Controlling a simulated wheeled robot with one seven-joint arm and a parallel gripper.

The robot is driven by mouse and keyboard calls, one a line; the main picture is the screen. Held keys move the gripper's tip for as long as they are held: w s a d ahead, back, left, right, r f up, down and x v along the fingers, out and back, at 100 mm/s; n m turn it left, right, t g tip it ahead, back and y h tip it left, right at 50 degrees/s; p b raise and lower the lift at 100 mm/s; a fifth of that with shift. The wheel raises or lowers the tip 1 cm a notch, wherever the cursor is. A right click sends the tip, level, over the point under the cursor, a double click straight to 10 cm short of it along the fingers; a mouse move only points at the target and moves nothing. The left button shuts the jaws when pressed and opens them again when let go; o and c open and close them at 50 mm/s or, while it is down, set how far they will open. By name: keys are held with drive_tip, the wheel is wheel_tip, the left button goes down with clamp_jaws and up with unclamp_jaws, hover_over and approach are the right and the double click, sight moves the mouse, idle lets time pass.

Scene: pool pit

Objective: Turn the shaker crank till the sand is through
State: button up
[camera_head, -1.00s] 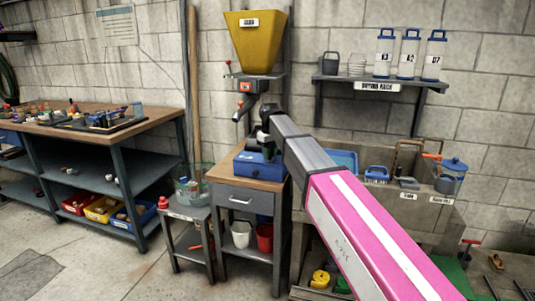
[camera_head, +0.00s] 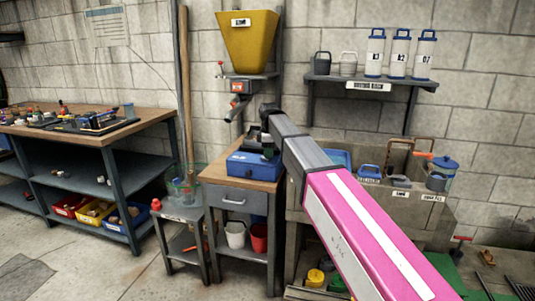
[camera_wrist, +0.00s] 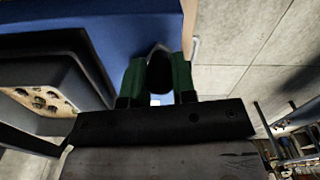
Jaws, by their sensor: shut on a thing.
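The blue shaker box (camera_head: 246,166) sits on the small wooden-topped cabinet. My gripper (camera_head: 267,150) is at the box's right rear part, partly hidden by my own arm in the head view. In the wrist view, the green fingers of my gripper (camera_wrist: 158,78) are shut on a dark rounded knob (camera_wrist: 159,72), seemingly the crank handle, against a blue surface. The rest of the crank is hidden. At left in the wrist view is a dark-framed tray (camera_wrist: 75,65) with a tan, dark-spotted surface; I cannot tell whether this is sand.
A yellow hopper (camera_head: 247,40) with a spout hangs above the cabinet (camera_head: 236,204). A low stand (camera_head: 182,212) with a clear bowl is at its left, a workbench (camera_head: 90,138) farther left. A labelled shelf (camera_head: 370,80) and concrete sink (camera_head: 420,212) are at right.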

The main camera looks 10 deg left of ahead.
drive_tip(key=shift+w+d+n, duration=0.1)
drive_tip(key=shift+w+n, duration=0.1)
drive_tip(key=shift+n, duration=0.4)
drive_tip(key=o, duration=0.9)
drive_tip(key=shift+o, duration=0.2)
drive_tip(key=shift+r, duration=0.1)
wheel_tip(320, 180, up, 11)
drive_tip(key=shift+f, duration=0.2)
